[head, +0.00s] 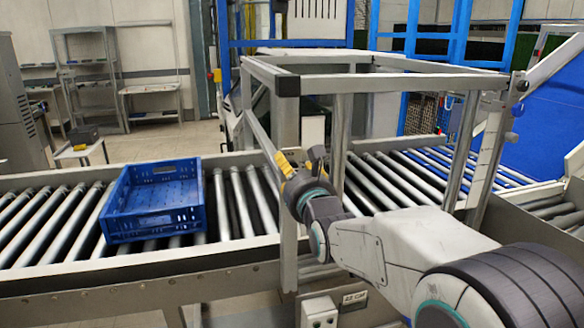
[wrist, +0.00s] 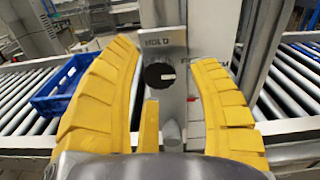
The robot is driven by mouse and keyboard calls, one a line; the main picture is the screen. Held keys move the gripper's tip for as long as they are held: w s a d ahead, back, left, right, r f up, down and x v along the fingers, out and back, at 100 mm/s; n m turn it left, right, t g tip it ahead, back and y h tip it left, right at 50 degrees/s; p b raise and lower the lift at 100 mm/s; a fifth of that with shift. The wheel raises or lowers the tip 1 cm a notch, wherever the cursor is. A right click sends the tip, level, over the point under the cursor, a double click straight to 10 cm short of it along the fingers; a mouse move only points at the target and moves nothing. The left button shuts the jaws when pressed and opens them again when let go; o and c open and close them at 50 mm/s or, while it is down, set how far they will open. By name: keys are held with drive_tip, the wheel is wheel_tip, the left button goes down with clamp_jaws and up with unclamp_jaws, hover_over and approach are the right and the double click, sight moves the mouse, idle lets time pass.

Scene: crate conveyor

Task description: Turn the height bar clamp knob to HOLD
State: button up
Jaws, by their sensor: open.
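The black round clamp knob (wrist: 156,76) sits on a grey plate on the post, between my fingers in the wrist view. A short white mark on the knob lies at its right side. The word HOLD (wrist: 166,42) is printed above it. A second label (wrist: 215,66) to the right is partly hidden by a finger. My gripper (wrist: 164,58) is open, with one yellow finger to each side of the knob and gaps between. In the head view my gripper (head: 286,164) is at the metal frame's post, and the knob is hidden there.
The height bar frame (head: 390,78) of metal profiles spans the roller conveyor (head: 236,205). A blue crate (head: 152,222) stands on the rollers to the left, apart from my gripper. A small 22 CM plate (head: 355,297) and a grey switch box (head: 319,313) are below.

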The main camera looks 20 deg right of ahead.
drive_tip(key=shift+w, duration=0.4)
drive_tip(key=shift+s, duration=0.1)
clamp_jaws()
idle(0.3)
